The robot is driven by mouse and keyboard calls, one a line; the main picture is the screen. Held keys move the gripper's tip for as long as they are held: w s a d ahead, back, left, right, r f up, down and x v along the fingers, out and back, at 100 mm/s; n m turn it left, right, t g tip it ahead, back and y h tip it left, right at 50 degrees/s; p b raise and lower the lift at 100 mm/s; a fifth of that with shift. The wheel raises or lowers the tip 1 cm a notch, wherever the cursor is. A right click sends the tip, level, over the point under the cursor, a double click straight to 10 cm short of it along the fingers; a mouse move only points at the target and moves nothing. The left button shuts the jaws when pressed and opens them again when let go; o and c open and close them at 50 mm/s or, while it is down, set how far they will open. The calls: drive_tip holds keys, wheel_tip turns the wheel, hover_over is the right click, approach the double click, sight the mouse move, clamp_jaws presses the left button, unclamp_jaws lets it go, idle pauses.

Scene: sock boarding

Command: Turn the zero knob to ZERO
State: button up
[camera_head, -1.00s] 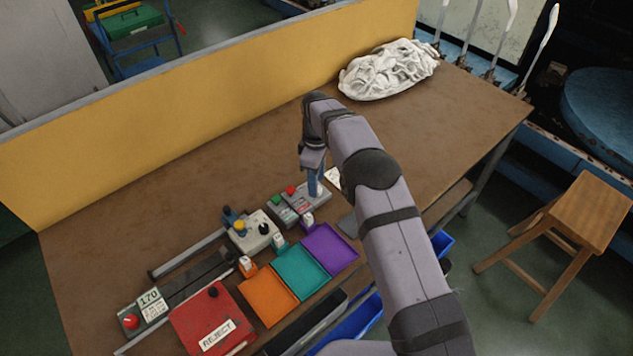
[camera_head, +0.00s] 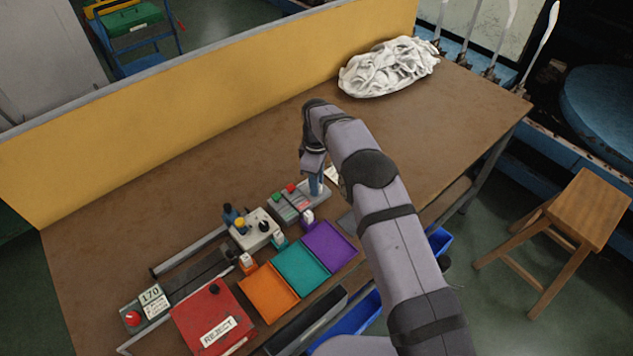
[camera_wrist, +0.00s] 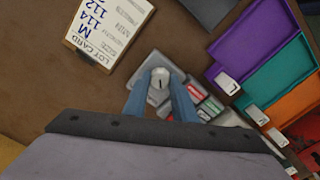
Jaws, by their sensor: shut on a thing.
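The zero knob (camera_wrist: 160,78) is a light grey, round-topped knob with a dark mark on its top. It stands at one end of a small grey box (camera_head: 283,211) with green and red buttons. In the wrist view, the blue fingers of my gripper (camera_wrist: 160,88) are on either side of the knob and shut on it. In the head view, my gripper (camera_head: 316,186) points down at the right end of the box and hides the knob. Any ZERO lettering is too small or hidden to read.
Purple (camera_head: 329,246), teal (camera_head: 302,269) and orange (camera_head: 268,292) trays lie in front of the box. A lot card (camera_wrist: 108,28) is near the gripper. A grey unit with a black knob (camera_head: 264,226) stands left of the box.

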drive_tip(key=shift+m, duration=0.3)
drive_tip(key=m+b, duration=0.1)
drive_tip(key=m, duration=0.2)
drive_tip(key=shift+m+b, duration=0.3)
drive_tip(key=shift+b, duration=0.05)
drive_tip(key=m, duration=0.4)
drive_tip(key=shift+w+m+b, duration=0.1)
drive_tip(key=shift+m+b, duration=0.2)
drive_tip(key=shift+b, duration=0.05)
drive_tip(key=m, duration=0.9)
drive_tip(key=shift+r, duration=0.1)
drive_tip(key=o, duration=1)
drive_tip(key=shift+o, duration=0.2)
